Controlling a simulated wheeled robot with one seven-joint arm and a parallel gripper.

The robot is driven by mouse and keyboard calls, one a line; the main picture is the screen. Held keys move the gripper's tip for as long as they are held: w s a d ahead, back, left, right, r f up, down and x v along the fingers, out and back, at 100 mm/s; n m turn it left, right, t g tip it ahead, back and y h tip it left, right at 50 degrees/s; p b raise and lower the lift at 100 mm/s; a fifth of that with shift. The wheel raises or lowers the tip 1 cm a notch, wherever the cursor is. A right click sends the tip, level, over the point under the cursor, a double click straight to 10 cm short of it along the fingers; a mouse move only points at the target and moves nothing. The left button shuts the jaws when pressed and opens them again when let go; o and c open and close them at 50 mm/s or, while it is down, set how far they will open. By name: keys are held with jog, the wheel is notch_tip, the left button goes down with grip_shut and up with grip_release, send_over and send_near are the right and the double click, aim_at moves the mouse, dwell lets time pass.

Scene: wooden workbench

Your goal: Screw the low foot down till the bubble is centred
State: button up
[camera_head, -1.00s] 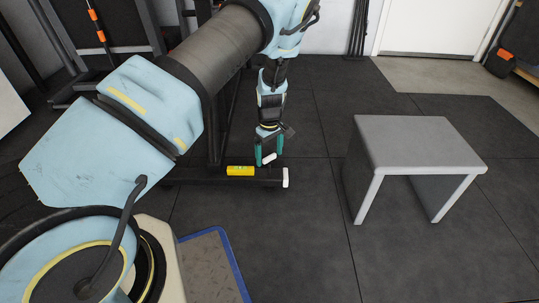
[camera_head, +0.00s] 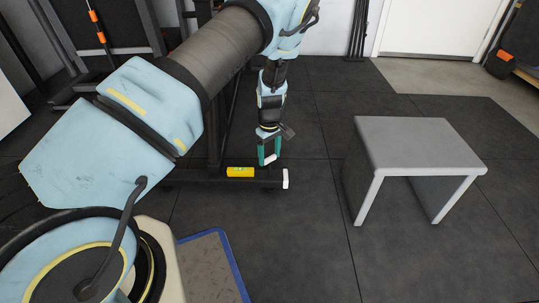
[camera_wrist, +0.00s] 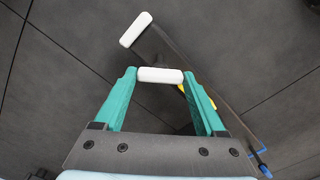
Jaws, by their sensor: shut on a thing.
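My gripper (camera_head: 270,157) points down over the right end of a dark bar of a rack (camera_head: 205,175). Its teal fingers are shut on a white foot, a short rounded piece that shows between the fingertips in the wrist view (camera_wrist: 160,75). A second white piece (camera_head: 285,179) caps the bar's right end, to the right of my gripper; it also shows in the wrist view (camera_wrist: 136,29). A yellow level (camera_head: 240,172) lies on the bar left of my gripper. Its bubble is too small to read. In the wrist view the level is mostly hidden behind a finger.
A grey stool (camera_head: 415,145) stands to the right, clear of my gripper. A blue-edged mat (camera_head: 212,265) lies on the floor in front. Dark rack uprights rise behind my arm. The dark tiled floor between the bar and the stool is free.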

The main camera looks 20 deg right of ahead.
jog(key=shift+r+m+p, duration=0.1)
jog(key=shift+m+p, duration=0.2)
jog(key=m+p, duration=0.2)
jog(key=shift+r+m, duration=0.1)
jog(key=shift+m, duration=0.3)
jog(key=shift+f+m+p, duration=0.2)
jog(key=shift+m+p, duration=1.15)
jog(key=shift+m, duration=0.85)
jog(key=o, duration=1.3)
